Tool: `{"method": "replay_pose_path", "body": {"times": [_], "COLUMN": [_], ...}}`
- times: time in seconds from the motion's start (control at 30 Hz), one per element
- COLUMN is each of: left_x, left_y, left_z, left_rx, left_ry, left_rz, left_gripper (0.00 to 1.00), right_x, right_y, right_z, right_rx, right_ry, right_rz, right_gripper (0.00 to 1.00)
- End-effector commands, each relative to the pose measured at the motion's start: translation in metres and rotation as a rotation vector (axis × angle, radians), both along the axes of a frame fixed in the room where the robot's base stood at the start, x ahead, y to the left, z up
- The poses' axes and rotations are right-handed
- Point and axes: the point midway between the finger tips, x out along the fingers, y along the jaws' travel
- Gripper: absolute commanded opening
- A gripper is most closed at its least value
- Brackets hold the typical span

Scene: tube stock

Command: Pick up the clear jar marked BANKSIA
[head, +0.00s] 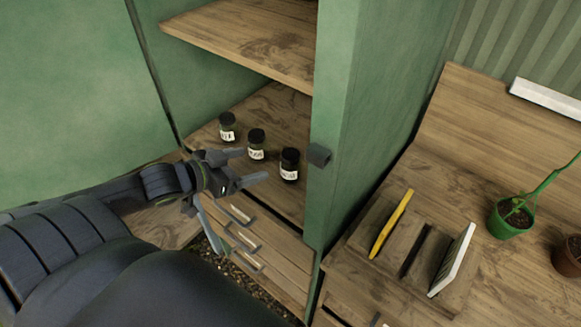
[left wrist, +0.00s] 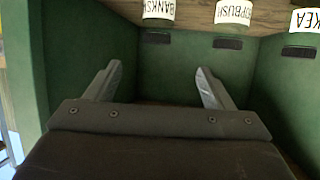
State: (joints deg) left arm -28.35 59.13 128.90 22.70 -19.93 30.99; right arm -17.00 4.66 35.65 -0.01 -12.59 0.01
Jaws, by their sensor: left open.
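Three small jars with dark lids and white labels stand in a row on the cabinet's lower wooden shelf. The jar marked BANKSIA shows at the top left of the left wrist view (left wrist: 159,9), partly cut off, its label reading BANKSI. It appears to be the right-hand jar in the head view (head: 290,164), where its label is too small to read. My left gripper (head: 253,165) is open and empty in front of the jars, apart from them. Its spread fingers also show in the left wrist view (left wrist: 159,70). My right gripper is not in view.
The middle jar (head: 256,144) and the left jar (head: 227,127) stand close by. An upper shelf (head: 245,42) is above them. The green cabinet side (head: 350,130) stands just right of the jars. Drawers (head: 260,250) lie below; a bench with potted plants is at right.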

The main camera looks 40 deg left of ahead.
Motion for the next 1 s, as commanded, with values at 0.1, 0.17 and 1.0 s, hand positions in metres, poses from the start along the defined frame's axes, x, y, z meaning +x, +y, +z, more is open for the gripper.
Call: {"method": "replay_pose_path", "body": {"times": [0.1, 0.17, 1.0], "left_x": [0.016, 0.023, 0.101], "left_y": [-0.005, -0.007, -0.03], "left_z": [-0.011, -0.014, -0.047], "left_rx": [-0.005, -0.004, -0.002], "left_ry": [-0.005, -0.005, 0.001], "left_rz": [-0.001, 0.003, 0.001], "left_gripper": [0.75, 0.75, 0.75], "right_x": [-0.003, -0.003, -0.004], "right_y": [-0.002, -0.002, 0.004], "right_z": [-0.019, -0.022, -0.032], "right_rx": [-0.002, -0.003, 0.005], "right_ry": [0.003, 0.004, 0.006], "right_rz": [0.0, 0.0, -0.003], "right_gripper": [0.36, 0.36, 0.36]}}
